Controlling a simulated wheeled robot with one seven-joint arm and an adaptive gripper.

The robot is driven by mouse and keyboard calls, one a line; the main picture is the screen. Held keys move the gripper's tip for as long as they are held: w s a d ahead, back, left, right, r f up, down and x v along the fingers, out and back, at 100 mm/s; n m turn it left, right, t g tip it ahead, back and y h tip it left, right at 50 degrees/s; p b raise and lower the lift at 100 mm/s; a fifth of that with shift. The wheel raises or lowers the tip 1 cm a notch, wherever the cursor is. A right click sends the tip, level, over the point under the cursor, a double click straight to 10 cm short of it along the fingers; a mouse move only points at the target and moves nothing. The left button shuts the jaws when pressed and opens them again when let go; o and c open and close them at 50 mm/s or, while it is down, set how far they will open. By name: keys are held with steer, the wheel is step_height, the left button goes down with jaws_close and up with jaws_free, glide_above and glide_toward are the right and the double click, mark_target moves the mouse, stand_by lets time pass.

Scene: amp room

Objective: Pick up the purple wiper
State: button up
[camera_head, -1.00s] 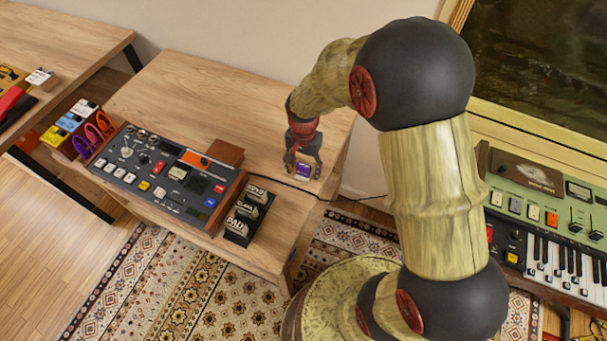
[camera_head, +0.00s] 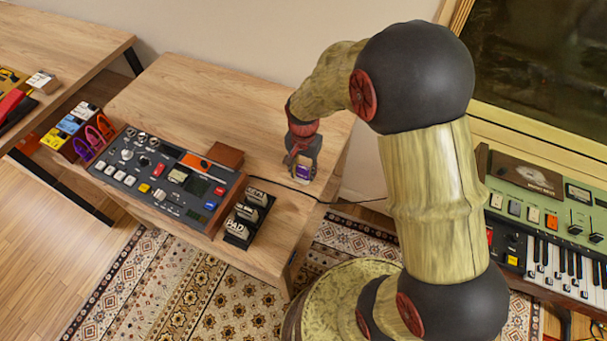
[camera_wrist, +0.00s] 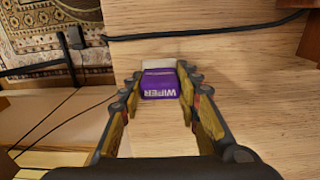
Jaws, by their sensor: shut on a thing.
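The purple wiper (camera_wrist: 160,84) is a small purple block with a whitish far part and the word WIPER on it. In the wrist view it sits between the two fingers of my gripper (camera_wrist: 162,88), close to their tips. In the head view the wiper (camera_head: 303,172) shows at the lower end of my gripper (camera_head: 301,170), near the right end of the wooden table (camera_head: 260,110). My gripper is shut on the wiper. I cannot tell whether the wiper touches the tabletop.
A mixer-like console (camera_head: 165,175) with a brown block (camera_head: 225,156) stands left of my gripper. A black cable (camera_wrist: 210,31) crosses the tabletop close by. A green keyboard (camera_head: 545,210) is at the right.

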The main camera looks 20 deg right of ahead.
mark_target(305, 169)
steer(key=shift+r, duration=0.15)
steer(key=shift+r, duration=0.25)
step_height(305, 169, up, 3)
steer(key=shift+s+d+r+p, duration=0.1)
steer(key=shift+s+p, duration=0.05)
steer(key=shift+p, duration=0.7)
steer(key=shift+s+d+r+p, duration=1)
steer(key=shift+s+r, duration=0.5)
steer(key=shift+s, duration=0.5)
steer(key=shift+s+d+r+p, duration=0.75)
steer(key=shift+s+d+r, duration=0.6)
steer(key=shift+s, duration=0.65)
steer(key=shift+s+d+r+p, duration=0.9)
steer(key=shift+s+r, duration=0.75)
steer(key=shift+s, duration=0.35)
steer(key=o, duration=0.7)
steer(key=shift+c, duration=0.2)
steer(key=c, duration=0.4)
